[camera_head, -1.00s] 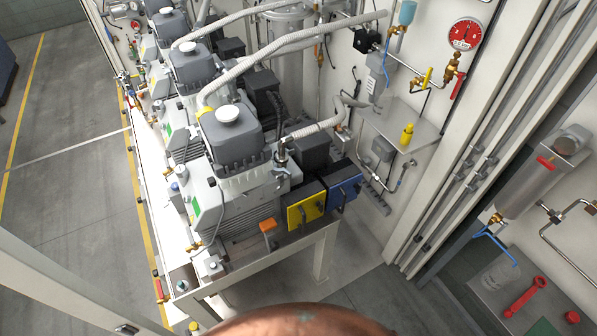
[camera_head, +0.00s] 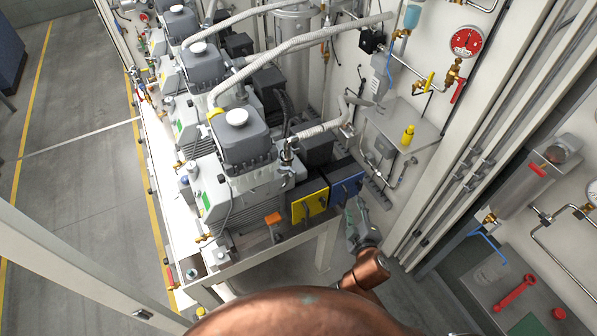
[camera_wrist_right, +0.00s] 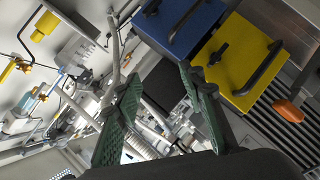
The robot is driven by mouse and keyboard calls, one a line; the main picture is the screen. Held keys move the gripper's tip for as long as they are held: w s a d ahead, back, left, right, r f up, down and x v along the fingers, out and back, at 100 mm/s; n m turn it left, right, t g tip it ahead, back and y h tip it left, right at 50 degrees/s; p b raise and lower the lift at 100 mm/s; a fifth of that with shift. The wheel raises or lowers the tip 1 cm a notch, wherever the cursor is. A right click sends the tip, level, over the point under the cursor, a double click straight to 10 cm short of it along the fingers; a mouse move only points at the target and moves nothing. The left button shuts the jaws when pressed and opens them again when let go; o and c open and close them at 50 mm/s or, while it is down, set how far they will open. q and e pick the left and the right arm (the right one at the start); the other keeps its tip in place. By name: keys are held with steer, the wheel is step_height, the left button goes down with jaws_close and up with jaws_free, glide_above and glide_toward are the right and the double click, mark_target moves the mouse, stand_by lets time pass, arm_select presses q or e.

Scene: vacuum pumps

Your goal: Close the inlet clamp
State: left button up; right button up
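The front vacuum pump (camera_head: 240,185) is grey with a dark grey top housing. A ribbed hose (camera_head: 318,129) meets the metal inlet fitting (camera_head: 287,158) at its right side. The clamp there is too small to make out clearly, and I cannot tell how it stands. My right gripper (camera_head: 357,218) is beside the blue box, to the right of and below the fitting and apart from it. In the right wrist view, the two green-padded fingers of my right gripper (camera_wrist_right: 160,95) stand apart with nothing held. The ribbed hose (camera_wrist_right: 137,146) shows beyond them, partly hidden. My left gripper is not in view.
The yellow box (camera_head: 309,201) and blue box (camera_head: 346,183) sit at the pump's front, close to my right gripper. An orange handle (camera_head: 273,218) sticks out left of them. A wall shelf (camera_head: 425,130) carries a yellow bottle (camera_head: 408,136). Open floor lies below.

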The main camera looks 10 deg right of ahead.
steer(key=w+a+r+n+t+y, duration=0.2)
steer(key=w+a+r+n, duration=0.15)
steer(key=a, duration=0.25)
steer(key=n+t+y, duration=0.1)
steer(key=n+y, duration=0.4)
steer(key=n, duration=0.3)
glide_toward(295, 176)
steer(key=x, duration=0.4)
steer(key=shift+m, duration=0.25)
steer(key=x, duration=0.3)
steer(key=p+x, duration=0.1)
steer(key=x, duration=0.3)
steer(key=shift+r, duration=0.2)
steer(key=shift+c, duration=0.4)
jaws_close()
